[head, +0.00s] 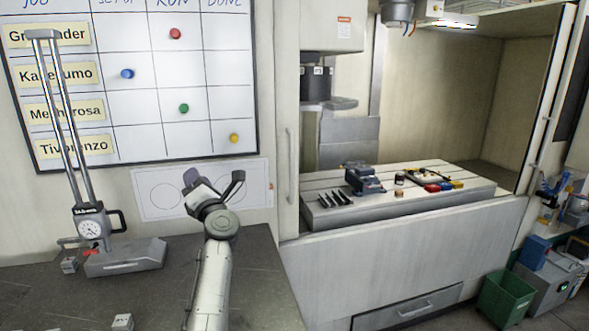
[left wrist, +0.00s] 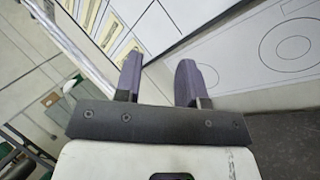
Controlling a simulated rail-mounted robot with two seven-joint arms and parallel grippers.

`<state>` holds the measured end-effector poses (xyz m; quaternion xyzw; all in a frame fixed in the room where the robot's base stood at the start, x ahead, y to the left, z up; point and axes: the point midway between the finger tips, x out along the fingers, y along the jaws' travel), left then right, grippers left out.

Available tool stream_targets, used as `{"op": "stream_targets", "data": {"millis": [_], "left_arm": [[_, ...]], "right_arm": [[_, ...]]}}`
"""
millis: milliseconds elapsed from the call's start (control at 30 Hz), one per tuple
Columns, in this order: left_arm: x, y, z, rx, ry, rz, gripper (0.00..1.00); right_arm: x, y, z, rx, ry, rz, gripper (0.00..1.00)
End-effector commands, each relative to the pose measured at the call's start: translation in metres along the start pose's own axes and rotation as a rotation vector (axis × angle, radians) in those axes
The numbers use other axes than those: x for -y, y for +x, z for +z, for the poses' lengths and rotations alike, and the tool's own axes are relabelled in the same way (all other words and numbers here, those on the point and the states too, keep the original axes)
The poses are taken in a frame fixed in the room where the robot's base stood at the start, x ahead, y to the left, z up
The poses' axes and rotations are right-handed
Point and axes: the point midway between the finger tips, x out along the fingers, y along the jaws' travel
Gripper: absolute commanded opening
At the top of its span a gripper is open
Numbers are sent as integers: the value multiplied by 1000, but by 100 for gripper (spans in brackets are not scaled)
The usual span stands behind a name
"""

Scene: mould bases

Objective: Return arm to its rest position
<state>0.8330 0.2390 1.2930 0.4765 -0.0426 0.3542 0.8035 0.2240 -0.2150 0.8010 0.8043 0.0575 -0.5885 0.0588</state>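My left arm (head: 212,285) reaches up from the bottom of the head view. Its left gripper (head: 214,181) is raised in front of the wall, below the whiteboard and over the lower right part of a paper drawing (head: 155,195). In the left wrist view the two dark fingers of the left gripper (left wrist: 159,78) stand apart with nothing between them, so it is open and empty. My right gripper is in neither view.
A height gauge with a dial (head: 122,257) stands on the dark bench (head: 265,295) at left; small metal blocks (head: 122,321) lie near it. The whiteboard (head: 225,105) hangs behind. At right, a machine table (head: 400,207) carries a vise (head: 365,180) and small tools.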

Motion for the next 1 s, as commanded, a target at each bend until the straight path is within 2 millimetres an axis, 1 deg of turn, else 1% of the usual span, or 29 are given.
{"op": "stream_targets", "data": {"millis": [33, 100, 167, 233, 300, 367, 400, 467, 500, 567, 667, 700, 767, 800, 867, 900, 967, 1000], "left_arm": [[-12, 4, 16, 92, 58, -7, 37], [-28, 7, 39, 228, 159, -14, 37], [-44, 7, 58, 340, 253, -11, 37], [-64, 4, 76, 465, 373, 1, 37], [-86, -2, 91, 580, 503, 21, 37], [-105, -8, 101, 670, 623, 40, 37], [-116, -14, 104, 724, 706, 52, 37], [-129, -24, 105, 799, 836, 61, 37], [-133, -32, 101, 844, 926, 60, 37], [-136, -47, 91, 905, 1065, 47, 37], [-130, -78, 59, 991, 1299, -13, 37], [-124, -93, 42, 1022, 1393, -50, 37], [-113, -118, 12, 1060, 1520, -122, 37], [-105, -136, -9, 1078, 1594, -175, 37], [-93, -166, -41, 1101, 1688, -257, 37], [-86, -184, -61, 1108, 1735, -307, 37], [-76, -212, -88, 1116, 1794, -372, 37], [-71, -230, -104, 1120, 1828, -407, 37]], "right_arm": [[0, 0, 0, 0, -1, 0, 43], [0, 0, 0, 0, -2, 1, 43], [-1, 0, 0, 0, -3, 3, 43], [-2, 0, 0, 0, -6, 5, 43], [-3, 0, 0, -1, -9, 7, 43], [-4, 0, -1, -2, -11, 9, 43], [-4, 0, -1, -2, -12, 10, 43], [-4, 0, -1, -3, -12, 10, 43], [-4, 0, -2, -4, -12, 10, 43], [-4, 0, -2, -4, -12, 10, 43], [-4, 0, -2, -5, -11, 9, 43], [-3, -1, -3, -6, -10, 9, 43], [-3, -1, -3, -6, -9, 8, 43], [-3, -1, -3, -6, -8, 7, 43], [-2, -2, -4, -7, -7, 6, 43], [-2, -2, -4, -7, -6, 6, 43], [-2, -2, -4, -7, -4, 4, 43], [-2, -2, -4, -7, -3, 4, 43]]}}
